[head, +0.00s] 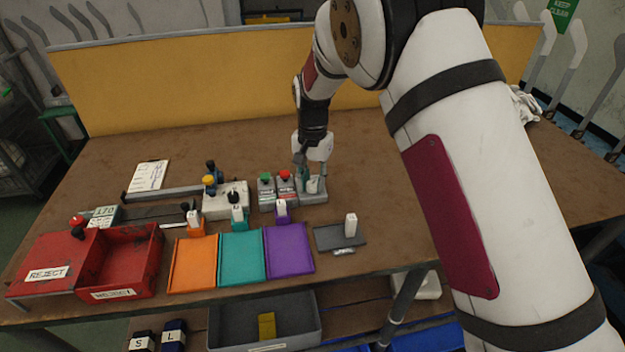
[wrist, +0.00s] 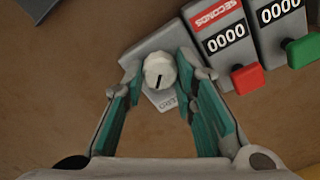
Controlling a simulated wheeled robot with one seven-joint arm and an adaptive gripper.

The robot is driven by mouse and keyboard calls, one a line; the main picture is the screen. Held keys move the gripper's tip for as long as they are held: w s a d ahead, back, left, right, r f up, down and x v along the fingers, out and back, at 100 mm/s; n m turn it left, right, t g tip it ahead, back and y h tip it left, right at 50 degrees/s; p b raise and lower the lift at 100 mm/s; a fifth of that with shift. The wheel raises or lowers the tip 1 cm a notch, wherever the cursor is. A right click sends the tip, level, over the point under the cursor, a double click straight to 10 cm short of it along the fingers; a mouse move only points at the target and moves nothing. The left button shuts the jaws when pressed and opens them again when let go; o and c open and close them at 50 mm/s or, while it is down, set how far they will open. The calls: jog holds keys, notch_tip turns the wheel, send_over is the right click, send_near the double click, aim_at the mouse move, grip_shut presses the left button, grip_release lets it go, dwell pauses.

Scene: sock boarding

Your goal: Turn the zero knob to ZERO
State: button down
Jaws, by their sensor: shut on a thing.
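The zero knob (wrist: 160,71) is a small white round knob with a dark pointer line, on a grey box (wrist: 165,42) with a label partly reading ZERO (wrist: 172,103). The pointer line runs down and slightly left in the wrist view, a little off the label. My gripper (wrist: 155,75) has its teal-lined fingers on either side of the knob, shut on it. In the head view my gripper (head: 308,165) reaches down to the grey box (head: 316,196) on the bench, and the fingers partly hide the knob.
Beside the box stand a counter with a red button (head: 286,175) and one with a green button (head: 265,176); the red-button counter is close to my right finger in the wrist view. Orange, teal and purple trays (head: 290,271) and red reject bins (head: 118,248) lie left.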

aim_at(313, 183)
dwell(0.3)
jog(key=c, duration=1.6)
grip_release()
jog(key=shift+r, duration=0.15)
notch_tip(313, 183, up, 12)
jog(key=shift+f, duration=0.1)
jog(key=s+d+r+n+t+y+p, duration=0.1)
jog(key=s+d+r+t+p, duration=0.15)
jog(key=s+d+r, duration=1.25)
jog(key=s+d+p, duration=0.1)
jog(key=s+d, duration=0.2)
jog(key=s, duration=0.4)
jog(key=s+d+r+n+t+p, duration=0.1)
jog(key=s+d, duration=0.2)
jog(key=s, duration=0.5)
jog(key=s+d+r+n+h+p, duration=0.1)
jog(key=s+d, duration=0.3)
jog(key=s, duration=0.4)
jog(key=shift+t, duration=0.35)
